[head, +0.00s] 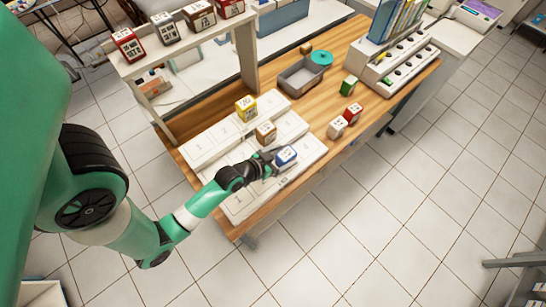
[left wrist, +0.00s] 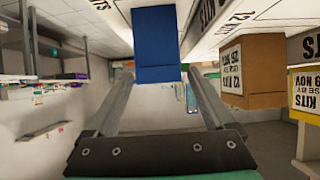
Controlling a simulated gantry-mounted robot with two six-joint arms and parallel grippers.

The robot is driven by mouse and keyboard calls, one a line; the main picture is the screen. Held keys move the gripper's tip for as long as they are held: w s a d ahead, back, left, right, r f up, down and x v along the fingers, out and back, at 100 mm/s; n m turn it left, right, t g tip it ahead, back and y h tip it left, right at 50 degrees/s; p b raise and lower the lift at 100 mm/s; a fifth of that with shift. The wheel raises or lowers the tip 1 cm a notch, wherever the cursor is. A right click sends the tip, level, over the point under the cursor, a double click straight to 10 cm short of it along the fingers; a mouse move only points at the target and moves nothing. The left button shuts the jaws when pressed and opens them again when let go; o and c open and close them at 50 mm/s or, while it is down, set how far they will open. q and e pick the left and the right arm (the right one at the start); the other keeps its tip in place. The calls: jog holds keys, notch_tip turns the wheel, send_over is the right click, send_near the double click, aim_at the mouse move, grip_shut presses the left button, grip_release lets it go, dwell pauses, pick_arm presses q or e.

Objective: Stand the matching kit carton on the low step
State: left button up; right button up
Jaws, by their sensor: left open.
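A blue carton with a white top (head: 286,155) stands on the front white step (head: 245,204), the row nearest my arm. A brown carton (head: 266,132) stands on the middle step and a yellow carton (head: 246,108) on the back one. My left gripper (head: 271,161) is open beside the blue carton. In the left wrist view, which is upside down, the blue carton (left wrist: 155,45) lies between the open fingertips (left wrist: 158,70); contact cannot be told. The brown carton (left wrist: 252,70) and yellow carton (left wrist: 304,92) show to its right. My right gripper is not seen.
A red carton (head: 352,112), a white-and-red carton (head: 337,127) and a green carton (head: 348,86) stand on the wooden table (head: 320,105). A grey tray (head: 302,76) and teal round item (head: 321,58) lie behind. Several cartons stand on a raised shelf (head: 175,50) at the left.

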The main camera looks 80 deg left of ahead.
pick_arm(q)
jog(key=v, duration=0.7)
jog(key=shift+p, duration=0.45)
jog(key=shift+s, duration=0.1)
jog(key=w+r+m+t, duration=0.2)
jog(key=w+r+t, duration=0.2)
jog(key=w+r, duration=1)
jog(key=w+d+r+m+t+h, duration=0.1)
jog(key=w+d+r+t, duration=0.15)
jog(key=r, duration=0.65)
jog(key=w+d+r+m+t+h, duration=0.1)
jog(key=w+d+r+t, duration=0.2)
jog(key=r, duration=0.7)
jog(key=s+d+r+t+h, duration=0.2)
jog(key=d+r, duration=0.2)
jog(key=r, duration=0.6)
jog(key=s+d+r+m+t+h, duration=0.1)
jog(key=d+r, duration=0.3)
jog(key=r, duration=0.6)
jog(key=s+d+r+m+t+h, duration=0.1)
jog(key=d+r+t, duration=0.3)
jog(key=r, duration=0.6)
jog(key=shift+s+d+r+h, duration=0.2)
jog(key=shift+s+r+h, duration=0.1)
jog(key=shift+s+h, duration=0.6)
